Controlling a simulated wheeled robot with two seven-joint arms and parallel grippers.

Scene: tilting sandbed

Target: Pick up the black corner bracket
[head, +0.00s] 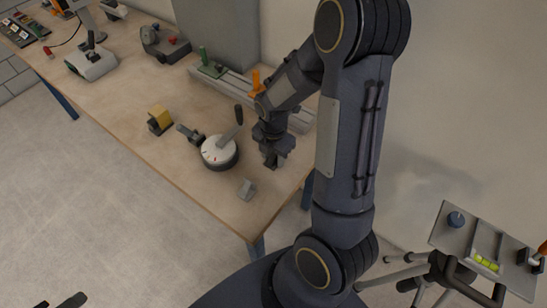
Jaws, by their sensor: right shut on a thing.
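My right gripper (272,146) points down over the near right part of the wooden bench. It is shut on a small dark piece, the black corner bracket (281,161), which shows only partly below the fingers. The dark fingers and the dark piece are hard to tell apart, and I cannot tell whether the piece touches the bench top. Two dark fingertips of my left gripper (57,302) show at the bottom left edge, apart and empty, away from the bench.
A round white-topped device with a dark lever (219,152) stands just left of my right gripper. A yellow block (159,119) stands further left. A grey rail (235,84) runs behind. A tripod tray (455,239) stands at right.

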